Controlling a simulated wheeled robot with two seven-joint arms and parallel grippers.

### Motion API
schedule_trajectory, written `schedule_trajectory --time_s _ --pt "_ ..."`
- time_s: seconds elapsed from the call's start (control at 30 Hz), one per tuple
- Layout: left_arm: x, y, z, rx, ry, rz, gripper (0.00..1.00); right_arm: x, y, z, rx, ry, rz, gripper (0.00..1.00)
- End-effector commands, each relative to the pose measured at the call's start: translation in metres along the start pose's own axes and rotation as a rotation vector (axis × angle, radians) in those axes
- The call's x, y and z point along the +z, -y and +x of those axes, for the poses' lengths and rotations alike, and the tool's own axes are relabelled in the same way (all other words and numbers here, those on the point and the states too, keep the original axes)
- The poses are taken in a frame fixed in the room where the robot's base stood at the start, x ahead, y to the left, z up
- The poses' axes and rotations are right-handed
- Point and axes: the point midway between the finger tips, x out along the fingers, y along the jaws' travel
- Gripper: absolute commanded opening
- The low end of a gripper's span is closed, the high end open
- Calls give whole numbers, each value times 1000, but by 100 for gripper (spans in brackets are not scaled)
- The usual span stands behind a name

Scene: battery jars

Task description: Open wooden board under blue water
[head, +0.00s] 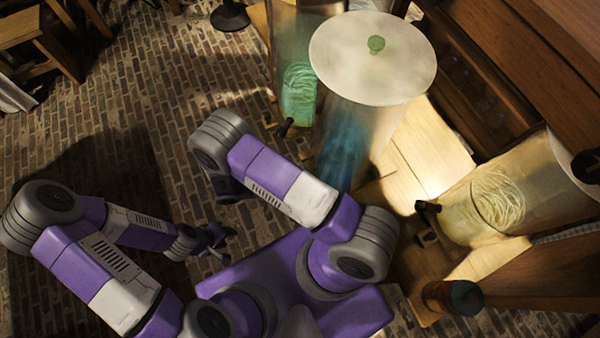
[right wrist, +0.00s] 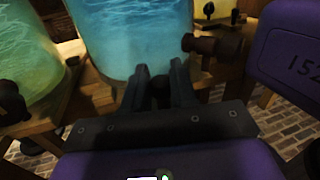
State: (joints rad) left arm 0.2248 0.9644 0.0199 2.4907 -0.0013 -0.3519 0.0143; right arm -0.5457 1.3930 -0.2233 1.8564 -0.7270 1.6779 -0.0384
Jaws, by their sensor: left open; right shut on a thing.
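A tall glass jar with blue water (head: 345,145) and a pale round lid with a green knob stands on the wooden stand. The blue jar (right wrist: 135,35) also fills the top of the right wrist view, with a dark tap (right wrist: 215,45) at its right. The wooden board (right wrist: 95,100) runs below the jar. My right gripper (right wrist: 160,82) is shut on a small dark piece at the board's front, under the blue water; its fingers mostly hide it. The right hand is hidden by my arm in the head view. My left gripper (head: 215,240) is open and empty above the brick floor.
A green jar (head: 298,95) stands behind the blue one. A jar with pale strands (head: 490,205) stands at the right, its dark tap (head: 425,207) jutting out. A stool (head: 40,35) is at the upper left. The brick floor (head: 130,85) is clear at the left.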

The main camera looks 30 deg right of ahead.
Motion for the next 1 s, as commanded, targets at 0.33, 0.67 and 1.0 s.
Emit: schedule_trajectory --time_s 0.33,0.67,1.0 --pt "0 0 0 0 0 0 43 -1 2 -1 -1 -3 -5 44" --pt "0 0 0 0 0 0 43 -1 0 -2 1 -2 -2 47" --pt "0 -1 -2 0 0 0 43 -1 1 -50 2 -4 -1 47"
